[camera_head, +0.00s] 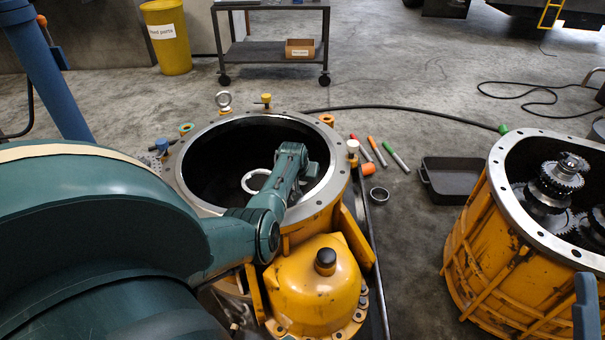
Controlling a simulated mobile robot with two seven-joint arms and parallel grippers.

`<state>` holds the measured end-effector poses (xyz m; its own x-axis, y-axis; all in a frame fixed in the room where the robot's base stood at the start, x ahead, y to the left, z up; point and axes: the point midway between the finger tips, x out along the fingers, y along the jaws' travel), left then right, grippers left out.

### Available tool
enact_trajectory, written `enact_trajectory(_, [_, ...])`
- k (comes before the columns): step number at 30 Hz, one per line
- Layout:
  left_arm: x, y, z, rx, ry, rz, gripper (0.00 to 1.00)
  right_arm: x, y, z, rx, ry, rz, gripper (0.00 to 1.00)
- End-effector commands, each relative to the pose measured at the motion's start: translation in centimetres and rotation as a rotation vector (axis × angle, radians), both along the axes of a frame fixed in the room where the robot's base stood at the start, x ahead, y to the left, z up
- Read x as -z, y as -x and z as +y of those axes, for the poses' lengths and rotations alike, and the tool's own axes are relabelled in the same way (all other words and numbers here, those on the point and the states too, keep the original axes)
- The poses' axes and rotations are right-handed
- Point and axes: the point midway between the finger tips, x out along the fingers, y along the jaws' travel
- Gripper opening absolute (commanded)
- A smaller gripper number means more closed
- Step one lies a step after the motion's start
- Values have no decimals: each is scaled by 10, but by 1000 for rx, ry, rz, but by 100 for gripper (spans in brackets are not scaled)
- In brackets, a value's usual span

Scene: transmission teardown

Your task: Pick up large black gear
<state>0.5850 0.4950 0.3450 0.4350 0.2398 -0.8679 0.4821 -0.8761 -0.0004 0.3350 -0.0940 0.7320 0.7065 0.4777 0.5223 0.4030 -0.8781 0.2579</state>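My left arm comes in from the left and reaches over the open round yellow housing (333,190) in the middle. Its end points down into the dark opening, and the fingers of my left gripper cannot be made out. A pale metal ring (250,182) shows inside this opening, beside the arm. In the second yellow housing (478,225) at the right stands a stack of dark toothed gears (560,178), with more gears lower down, partly in shadow. I cannot tell which gear is the large black one. My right gripper is not visible.
A wheeled cart (265,50) and a yellow bin (167,45) stand at the back.

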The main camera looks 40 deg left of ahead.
Motion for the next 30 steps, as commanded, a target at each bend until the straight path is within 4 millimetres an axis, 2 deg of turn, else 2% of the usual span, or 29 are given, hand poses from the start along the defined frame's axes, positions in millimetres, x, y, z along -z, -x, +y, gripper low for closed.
enact_trajectory(1, [9, -3, 2, -1, 0, -1, 58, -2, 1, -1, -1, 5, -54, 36])
enact_trajectory(6, [14, -7, 4, -1, -1, -2, 58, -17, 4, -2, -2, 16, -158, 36])
enact_trajectory(14, [13, -7, 5, -1, 0, -1, 58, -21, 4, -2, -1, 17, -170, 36])
enact_trajectory(30, [13, -7, 4, -1, 0, -1, 14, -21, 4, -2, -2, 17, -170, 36])
